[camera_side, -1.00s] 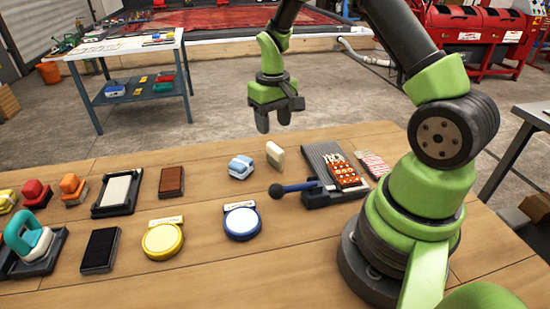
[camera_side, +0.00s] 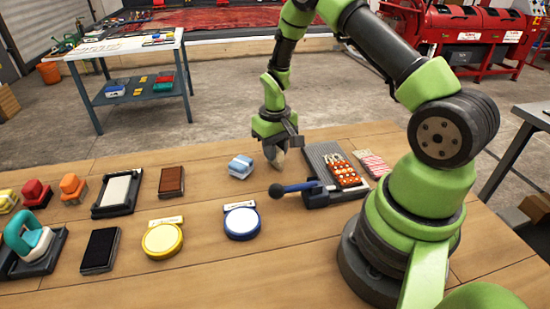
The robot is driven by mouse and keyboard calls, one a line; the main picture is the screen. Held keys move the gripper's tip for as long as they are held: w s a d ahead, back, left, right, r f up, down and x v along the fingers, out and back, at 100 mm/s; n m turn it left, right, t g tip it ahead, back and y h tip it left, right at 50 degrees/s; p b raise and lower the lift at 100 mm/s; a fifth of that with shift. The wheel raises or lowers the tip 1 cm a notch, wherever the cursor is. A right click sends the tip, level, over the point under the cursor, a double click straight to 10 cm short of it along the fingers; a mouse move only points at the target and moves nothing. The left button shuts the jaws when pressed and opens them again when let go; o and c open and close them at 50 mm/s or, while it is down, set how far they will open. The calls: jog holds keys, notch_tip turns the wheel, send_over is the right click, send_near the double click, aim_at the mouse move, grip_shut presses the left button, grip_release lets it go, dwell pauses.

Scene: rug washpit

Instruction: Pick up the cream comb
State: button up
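The cream comb (camera_side: 277,161) is a small pale upright block on the wooden table, left of the grey slotted board. My gripper (camera_side: 276,152) points down right at it, with the fingers around its upper part. The fingers and gripper body hide most of the comb. Only a cream patch shows between and below the fingers. I cannot tell whether the fingers are closed on it or still apart from it.
A blue-and-white block (camera_side: 240,166) stands close on the left. A grey slotted board (camera_side: 322,155) with a black lever (camera_side: 290,189) and an orange patterned packet (camera_side: 343,175) is close on the right. Round blue-rimmed (camera_side: 242,222) and yellow (camera_side: 162,240) pads lie nearer the front.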

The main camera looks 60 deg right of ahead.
grip_shut()
